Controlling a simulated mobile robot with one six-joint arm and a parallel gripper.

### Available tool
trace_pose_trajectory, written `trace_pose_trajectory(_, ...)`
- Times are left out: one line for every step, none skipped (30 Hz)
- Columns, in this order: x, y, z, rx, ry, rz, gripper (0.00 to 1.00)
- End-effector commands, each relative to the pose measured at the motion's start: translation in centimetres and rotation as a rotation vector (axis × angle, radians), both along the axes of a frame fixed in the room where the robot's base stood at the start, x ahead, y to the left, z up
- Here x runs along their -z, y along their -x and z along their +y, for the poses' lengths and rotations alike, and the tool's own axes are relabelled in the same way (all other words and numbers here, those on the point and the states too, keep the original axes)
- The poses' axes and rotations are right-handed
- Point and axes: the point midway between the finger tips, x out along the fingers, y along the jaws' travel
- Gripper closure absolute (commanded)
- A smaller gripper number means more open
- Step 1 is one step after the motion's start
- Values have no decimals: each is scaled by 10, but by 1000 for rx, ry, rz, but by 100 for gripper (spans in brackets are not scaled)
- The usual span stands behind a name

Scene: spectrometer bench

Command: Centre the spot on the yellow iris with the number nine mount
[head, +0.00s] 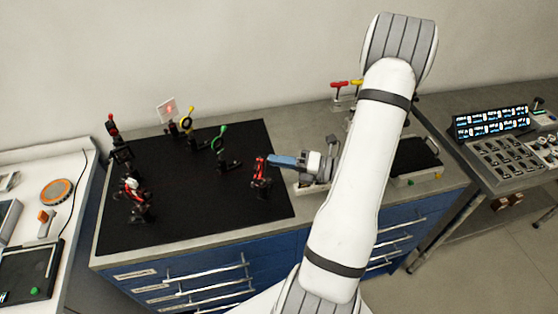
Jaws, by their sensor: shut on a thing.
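The yellow iris (187,118) stands upright at the back of the black breadboard. Just behind and left of it is a white card (167,110) with a reddish mark. A mount with a red front (260,169) stands near the board's right edge; no number is readable on any mount. My gripper (305,163) is beside it on the right, shut on a long blue piece (284,161), seemingly a tool. The blue piece's left end reaches the red-fronted mount in the picture; I cannot tell whether they touch. The finger contact is too small to make out.
A green iris (221,134) stands mid-board. Several dark and red mounts line the board's left side (133,188). My arm hides part of the bench. The board's middle front is clear.

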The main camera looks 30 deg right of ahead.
Motion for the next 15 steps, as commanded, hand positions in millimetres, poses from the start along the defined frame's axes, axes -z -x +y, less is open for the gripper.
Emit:
trace_pose_trajectory(1,0,0,1,1,3,100)
trace_pose_trajectory(1,0,0,1,2,2,100)
trace_pose_trajectory(1,0,0,1,2,2,100)
trace_pose_trajectory(1,0,0,1,2,2,100)
trace_pose_trajectory(1,0,0,1,2,2,82)
trace_pose_trajectory(1,0,0,1,2,2,79)
trace_pose_trajectory(1,0,0,1,1,1,76)
trace_pose_trajectory(1,0,0,1,1,1,74)
trace_pose_trajectory(1,0,0,1,1,1,71)
trace_pose_trajectory(1,0,0,1,1,1,68)
trace_pose_trajectory(1,0,0,1,1,1,66)
trace_pose_trajectory(1,0,0,1,1,1,62)
trace_pose_trajectory(1,0,0,1,1,1,62)
trace_pose_trajectory(1,0,0,0,1,0,62)
trace_pose_trajectory(1,0,0,0,1,0,62)
